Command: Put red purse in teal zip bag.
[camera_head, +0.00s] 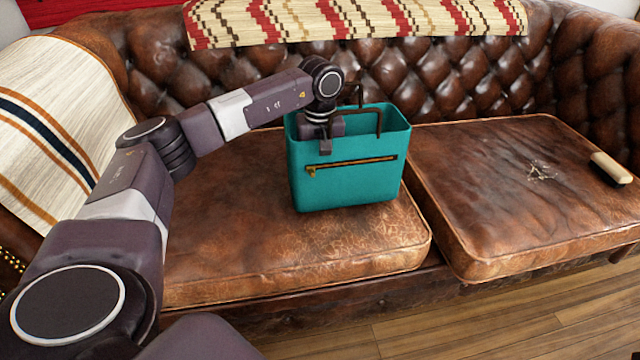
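The teal zip bag (345,186) stands upright on the left seat cushion of the brown leather sofa. Its top is open, its dark handles stand up, and a zip with a gold pull runs across its front. My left gripper (325,146) points down at the bag's top, over the left part of its front rim. One finger shows in front of the bag's front wall; the rest is hidden by the wrist and rim, so I cannot tell whether it is open or holds anything. No red purse is visible; the bag's inside is mostly hidden. My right gripper is out of view.
A small beige block-like object (610,167) lies at the right end of the right cushion (500,190). A striped cloth (50,125) covers the left armrest, and a patterned throw (350,18) lies over the backrest. The right cushion is mostly clear.

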